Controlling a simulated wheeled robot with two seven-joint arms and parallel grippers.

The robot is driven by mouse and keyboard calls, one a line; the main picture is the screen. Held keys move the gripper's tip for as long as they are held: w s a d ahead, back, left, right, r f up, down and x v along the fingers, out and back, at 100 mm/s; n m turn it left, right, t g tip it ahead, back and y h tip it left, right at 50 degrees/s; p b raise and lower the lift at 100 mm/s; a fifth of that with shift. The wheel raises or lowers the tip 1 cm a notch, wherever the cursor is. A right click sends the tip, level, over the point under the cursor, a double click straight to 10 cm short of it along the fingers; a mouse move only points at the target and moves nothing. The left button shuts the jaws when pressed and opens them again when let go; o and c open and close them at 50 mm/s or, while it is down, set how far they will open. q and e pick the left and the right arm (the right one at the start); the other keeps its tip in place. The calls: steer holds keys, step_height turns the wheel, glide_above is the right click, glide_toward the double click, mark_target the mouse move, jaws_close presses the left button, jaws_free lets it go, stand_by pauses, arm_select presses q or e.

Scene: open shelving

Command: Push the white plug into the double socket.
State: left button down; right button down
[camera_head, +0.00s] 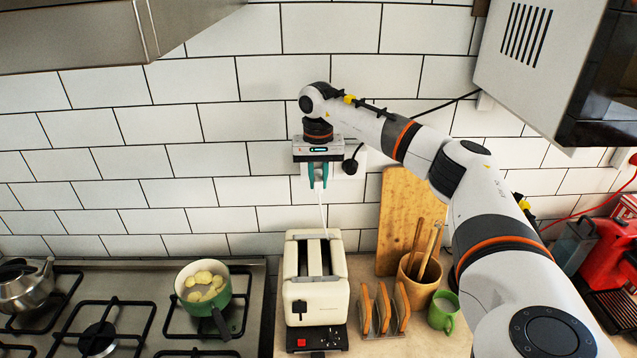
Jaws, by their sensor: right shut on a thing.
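My right gripper (318,184) is at the tiled wall, its teal fingers pointing down in front of the double socket. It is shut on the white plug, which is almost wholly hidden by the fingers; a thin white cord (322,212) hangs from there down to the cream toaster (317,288). The white double socket (358,159) shows only at its right side, with a black plug (350,167) in it. My gripper covers the left part of the socket, so I cannot tell whether the white plug touches it. My left gripper is not in view.
A wooden board (398,230) leans on the wall, with a utensil pot (420,279), toast rack (384,310) and green mug (443,313) near it. A pan (225,310) of potatoes stands on the hob to the left. A microwave (540,60) hangs at upper right.

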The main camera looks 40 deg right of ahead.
steer(key=shift+w+d, duration=0.75)
steer(key=shift+w, duration=0.25)
stand_by(0.3)
steer(key=shift+w+d, duration=1.05)
steer(key=shift+w, duration=0.1)
stand_by(0.8)
steer(key=c, duration=1.2)
jaws_free()
steer(key=shift+r, duration=0.15)
step_height(320, 180, up, 12)
steer(key=b, duration=0.2)
steer(key=shift+b, duration=0.35)
